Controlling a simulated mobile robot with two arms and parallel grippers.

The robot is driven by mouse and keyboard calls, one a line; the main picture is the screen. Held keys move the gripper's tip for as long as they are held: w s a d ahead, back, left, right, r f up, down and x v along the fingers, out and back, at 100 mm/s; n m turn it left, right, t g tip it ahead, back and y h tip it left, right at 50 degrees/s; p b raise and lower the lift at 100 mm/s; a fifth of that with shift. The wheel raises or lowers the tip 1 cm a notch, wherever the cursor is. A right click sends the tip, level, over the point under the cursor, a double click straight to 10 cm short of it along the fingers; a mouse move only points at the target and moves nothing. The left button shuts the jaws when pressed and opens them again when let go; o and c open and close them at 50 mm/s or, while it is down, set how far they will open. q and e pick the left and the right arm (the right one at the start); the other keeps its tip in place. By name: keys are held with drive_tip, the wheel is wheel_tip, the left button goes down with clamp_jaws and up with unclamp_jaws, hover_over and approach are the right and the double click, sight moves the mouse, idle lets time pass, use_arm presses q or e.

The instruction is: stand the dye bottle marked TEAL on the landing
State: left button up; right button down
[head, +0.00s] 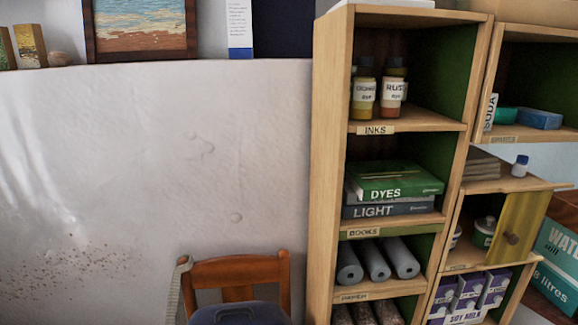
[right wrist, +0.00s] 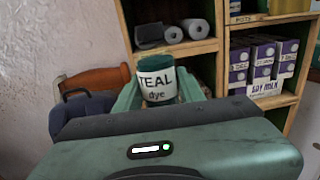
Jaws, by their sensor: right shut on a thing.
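The dye bottle marked TEAL (right wrist: 155,86) shows in the right wrist view, with a white label and a dark teal top. My right gripper (right wrist: 158,72) is shut on it, with a green finger on either side. The bottle looks upright relative to the gripper, and its lower part is hidden behind the gripper body. Neither gripper shows in the head view. I cannot make out the landing in either view.
A tall wooden shelf unit (head: 328,170) holds two ink bottles, books (head: 400,180) and grey paper rolls (head: 376,260). An open yellow cabinet door (head: 520,228) sticks out at the right. A wooden chair (head: 236,268) stands by the white wall. Soy milk cartons (right wrist: 263,60) fill a low shelf.

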drive_tip(key=shift+d, duration=0.1)
drive_tip(key=shift+r, duration=0.1)
drive_tip(key=shift+w+a+r+n+y, duration=0.15)
drive_tip(key=shift+a+n+y, duration=0.15)
drive_tip(key=shift+y, duration=0.15)
drive_tip(key=shift+w+a+r+n+y, duration=0.1)
drive_tip(key=shift+a+n+y, duration=0.2)
drive_tip(key=shift+y, duration=0.15)
drive_tip(key=w+a+r+n+g+y, duration=0.2)
drive_tip(key=w+a+n+g+y, duration=0.1)
drive_tip(key=a+n+g+y, duration=0.3)
drive_tip(key=w+a+r+n+g+y, duration=0.2)
drive_tip(key=a+n+g+y, duration=0.4)
drive_tip(key=n+g+y, duration=0.3)
drive_tip(key=shift+w+a+r+n+g+y, duration=0.2)
drive_tip(key=shift+w+a+n+g+y, duration=0.35)
drive_tip(key=shift+g, duration=0.65)
drive_tip(key=shift+w+d, duration=0.15)
drive_tip(key=shift+d, duration=0.1)
